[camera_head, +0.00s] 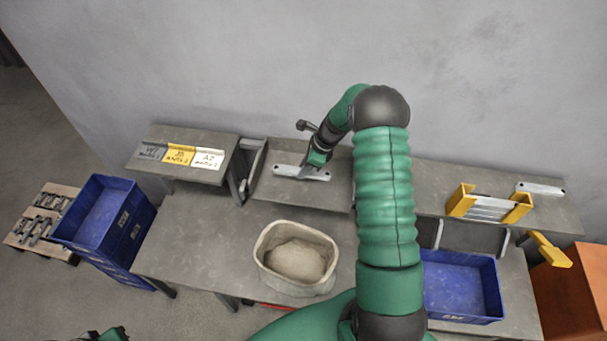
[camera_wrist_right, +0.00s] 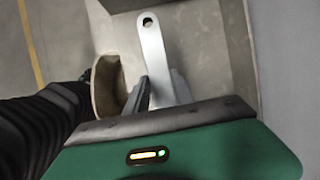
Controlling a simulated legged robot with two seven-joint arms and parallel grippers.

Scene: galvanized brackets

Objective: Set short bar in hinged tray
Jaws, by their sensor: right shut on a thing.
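A short silver bar (camera_head: 321,176) with a hole near its end is at the grey recessed panel in the middle of the bench. My right gripper (camera_head: 306,168) reaches down over it and is shut on its middle. In the right wrist view the bar (camera_wrist_right: 153,52) sticks out past the fingers of my right gripper (camera_wrist_right: 161,92). I cannot tell whether the bar touches the surface below. A yellow-ended holder (camera_head: 462,200) with silver strips stands on the right shelf. I cannot tell for sure which piece is the hinged tray. Only a green bit of my left arm shows at the bottom left.
Another silver bar (camera_head: 540,188) lies on the right shelf. A beige tub (camera_head: 328,278) stands at the front. Blue bins stand at right (camera_head: 490,318) and left (camera_head: 138,238). Labelled plates (camera_head: 180,154) lie on the left shelf. My right arm hides part of the bench.

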